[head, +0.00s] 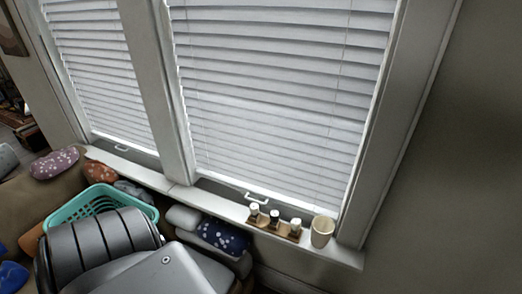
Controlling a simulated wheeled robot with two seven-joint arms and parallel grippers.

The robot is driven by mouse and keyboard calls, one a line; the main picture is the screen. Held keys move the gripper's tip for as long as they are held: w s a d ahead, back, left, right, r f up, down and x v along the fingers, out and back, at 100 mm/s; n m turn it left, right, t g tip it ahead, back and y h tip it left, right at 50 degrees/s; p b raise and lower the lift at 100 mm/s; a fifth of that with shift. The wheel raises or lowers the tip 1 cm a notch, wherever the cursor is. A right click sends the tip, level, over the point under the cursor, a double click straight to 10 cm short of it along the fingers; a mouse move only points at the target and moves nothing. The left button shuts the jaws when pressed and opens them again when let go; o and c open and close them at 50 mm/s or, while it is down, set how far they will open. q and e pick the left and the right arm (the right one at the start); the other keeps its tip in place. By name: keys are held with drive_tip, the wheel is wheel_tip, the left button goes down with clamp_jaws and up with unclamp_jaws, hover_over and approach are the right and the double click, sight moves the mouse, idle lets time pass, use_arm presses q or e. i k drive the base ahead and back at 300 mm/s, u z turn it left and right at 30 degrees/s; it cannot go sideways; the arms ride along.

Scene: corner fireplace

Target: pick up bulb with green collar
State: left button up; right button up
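Three small white-topped items that look like bulbs stand in a row on the windowsill: a left one (254,208), a middle one (275,214) and a right one (296,223). Their lower parts are dark, and they sit in a low brown wooden holder (284,232). They are too small for me to tell the collar colours, so I cannot say which has a green collar. Neither of my grippers shows in the head view. A large grey and black arm part of mine fills the lower left.
A cream cup (322,232) stands right of the holder on the white windowsill (187,194). Blinds (275,90) hang behind. A teal basket (88,203) and patterned cushions (222,236) lie below the sill at left. The wall (465,150) at right is bare.

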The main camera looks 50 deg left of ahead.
sight(253, 207)
drive_tip(key=z, duration=1.7)
drive_tip(key=i, duration=0.25)
drive_tip(key=u, duration=3.4)
